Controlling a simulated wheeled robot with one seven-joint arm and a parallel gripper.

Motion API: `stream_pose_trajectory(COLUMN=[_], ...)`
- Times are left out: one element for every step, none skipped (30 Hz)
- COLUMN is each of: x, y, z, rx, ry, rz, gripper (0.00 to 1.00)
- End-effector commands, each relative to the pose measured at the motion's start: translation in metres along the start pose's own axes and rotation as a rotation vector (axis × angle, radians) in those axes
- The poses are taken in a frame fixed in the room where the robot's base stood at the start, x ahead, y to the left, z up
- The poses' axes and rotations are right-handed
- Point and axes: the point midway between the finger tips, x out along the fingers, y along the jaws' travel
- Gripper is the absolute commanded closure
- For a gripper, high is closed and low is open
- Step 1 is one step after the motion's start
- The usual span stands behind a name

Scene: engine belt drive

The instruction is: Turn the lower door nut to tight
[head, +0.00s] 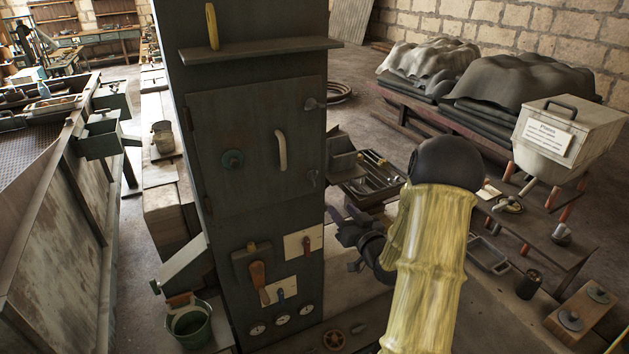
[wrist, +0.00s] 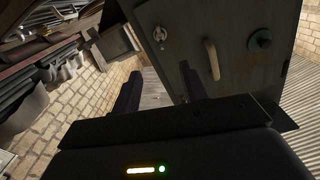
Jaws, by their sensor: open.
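The lower door nut (head: 313,177) is a small grey winged fitting at the right edge of the dark cabinet door (head: 240,190). In the wrist view, which is turned over, it shows near the top middle (wrist: 160,36). The upper door nut (head: 312,103) sits higher on the same edge. My gripper (head: 343,216) is open and empty, to the right of the cabinet and below the lower nut, apart from it. In the wrist view its dark fingers (wrist: 160,72) stand apart, with the nut beyond their tips.
The door carries a pale handle (head: 281,150) and a green round knob (head: 232,159). A shelf (head: 260,50) juts out above. Below are a wooden-handled lever (head: 260,283) and gauges. A tool tray (head: 370,178) lies right of the cabinet, close behind my gripper.

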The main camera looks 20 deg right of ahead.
Motion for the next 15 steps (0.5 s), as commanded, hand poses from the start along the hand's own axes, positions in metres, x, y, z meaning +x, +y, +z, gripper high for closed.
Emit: stream_pose_trajectory(x=[0.004, 0.007, 0.011, 0.015, 0.02, 0.026, 0.031, 0.037, 0.044, 0.049, 0.054, 0.061, 0.066, 0.071, 0.078], y=[-0.001, -0.001, -0.001, -0.002, -0.002, -0.003, -0.003, -0.003, -0.003, -0.003, -0.003, -0.003, -0.003, -0.003, -0.003], z=[-0.001, -0.002, -0.002, -0.002, -0.002, -0.003, -0.003, -0.003, -0.003, -0.003, -0.003, -0.003, -0.003, -0.003, -0.003], rx=[0.001, 0.0, 0.0, 0.001, 0.001, 0.002, 0.002, 0.001, 0.001, 0.001, 0.002, 0.002, 0.001, 0.001, 0.001], ry=[0.0, 0.0, 0.001, 0.001, 0.0, 0.0, 0.001, 0.001, 0.0, 0.0, 0.001, 0.0, 0.0, 0.0, 0.0], rz=[-0.002, -0.002, -0.003, -0.004, -0.004, -0.004, -0.005, -0.005, -0.005, -0.004, -0.004, -0.004, -0.004, -0.004, -0.004], gripper=[0.57, 0.57, 0.57, 0.57, 0.57, 0.57, 0.57, 0.57, 0.57, 0.57, 0.57, 0.57, 0.57, 0.57, 0.57])
